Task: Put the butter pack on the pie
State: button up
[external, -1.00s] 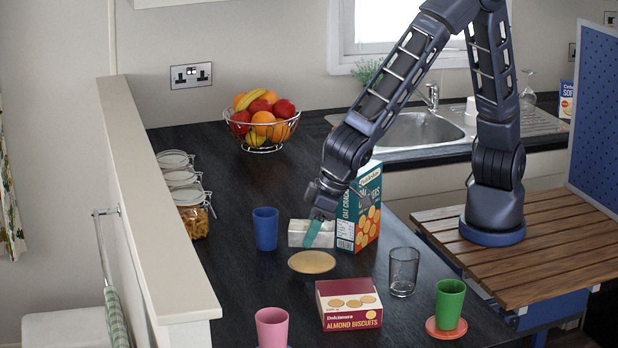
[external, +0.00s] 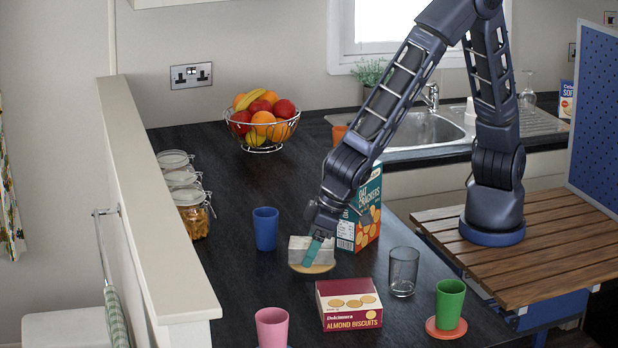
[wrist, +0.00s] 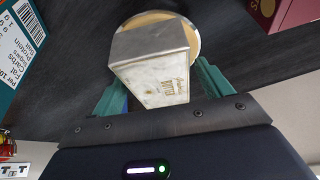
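The butter pack (external: 308,246), a pale grey-white block, is held between the teal fingers of my gripper (external: 317,252). In the wrist view the butter pack (wrist: 152,65) fills the space between the two fingers. The pie (external: 312,269), a flat round golden disc, lies under the pack, which hides most of it in the external view. In the wrist view the pie (wrist: 150,18) shows beyond the pack. I cannot tell whether the pack touches the pie or is slightly above it.
The cracker box (external: 369,215) stands close behind and right of my gripper. A blue cup (external: 265,229) is left, a clear glass (external: 403,271) right, and the almond biscuits box (external: 349,306) in front. A pink cup (external: 271,327) and green cup (external: 450,304) stand nearer the front.

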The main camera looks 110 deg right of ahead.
jog(key=shift+r, duration=0.1)
jog(key=v, duration=1.2)
jog(key=s+d+r, duration=0.3)
jog(key=s+d, duration=0.1)
jog(key=s+d+r+n+y, duration=0.1)
jog(key=s+d+r, duration=0.2)
jog(key=s+d, duration=0.1)
jog(key=s+d+r+n, duration=0.1)
jog(key=s+d+r, duration=0.3)
jog(key=s, duration=0.1)
jog(key=shift+s, duration=0.25)
jog(key=s+d+r+n, duration=0.1)
jog(key=s+d, duration=0.1)
jog(key=s, duration=0.6)
jog(key=s+d+r+n, duration=0.1)
jog(key=s+d, duration=0.2)
jog(key=s, duration=0.6)
jog(key=shift+s+d+r+n+t+y, duration=0.3)
jog(key=shift+r, duration=0.1)
